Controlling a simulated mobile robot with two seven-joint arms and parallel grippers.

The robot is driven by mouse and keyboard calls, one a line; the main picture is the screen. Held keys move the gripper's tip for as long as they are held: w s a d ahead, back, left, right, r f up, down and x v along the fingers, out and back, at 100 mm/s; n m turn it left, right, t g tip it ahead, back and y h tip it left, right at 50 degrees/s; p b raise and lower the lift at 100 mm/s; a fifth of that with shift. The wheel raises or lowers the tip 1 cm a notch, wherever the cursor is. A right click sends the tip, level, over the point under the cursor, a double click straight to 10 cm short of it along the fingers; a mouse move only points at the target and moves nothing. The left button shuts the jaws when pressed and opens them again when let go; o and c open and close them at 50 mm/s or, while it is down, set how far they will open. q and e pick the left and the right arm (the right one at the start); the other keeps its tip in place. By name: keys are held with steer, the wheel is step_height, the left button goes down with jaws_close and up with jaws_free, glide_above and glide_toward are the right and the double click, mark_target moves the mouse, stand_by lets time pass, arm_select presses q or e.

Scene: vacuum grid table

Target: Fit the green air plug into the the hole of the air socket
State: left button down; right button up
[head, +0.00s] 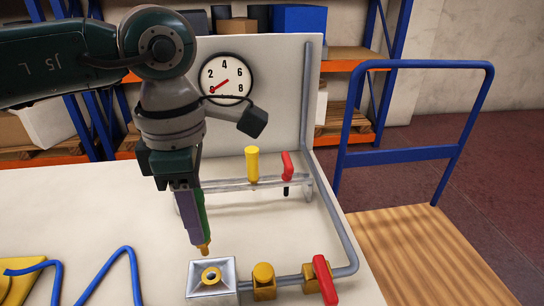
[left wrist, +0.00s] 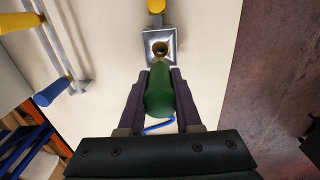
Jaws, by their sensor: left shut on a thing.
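The air socket (head: 230,291) is a square metal block with a brass-ringed hole, near the table front in the head view. It also shows at the top of the left wrist view (left wrist: 174,40). My left gripper (head: 195,238) points down above it, shut on the green air plug (head: 203,218). The plug's brass tip (head: 205,249) hangs just above and slightly left of the hole in the head view, apart from it. In the left wrist view the green plug (left wrist: 160,95) sits between the fingers and its tip overlaps the hole. My right gripper is not in view.
A pipe with a brass fitting (head: 263,278) and a red-handled valve (head: 323,280) runs right of the socket. A blue hose (head: 100,272) lies left. A gauge (head: 226,80) is on the back panel.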

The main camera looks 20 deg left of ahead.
mark_target(205, 254)
arm_select(q)
steer(key=shift+f+b, duration=2.3)
steer(key=shift+f, duration=0.15)
steer(key=shift+f+b, duration=0.4)
steer(key=shift+b, duration=0.25)
steer(key=shift+f+b, duration=1.5)
steer(key=shift+f, duration=0.05)
steer(key=c, duration=0.5)
jaws_free()
step_height(205, 254, up, 10)
stand_by(0.4)
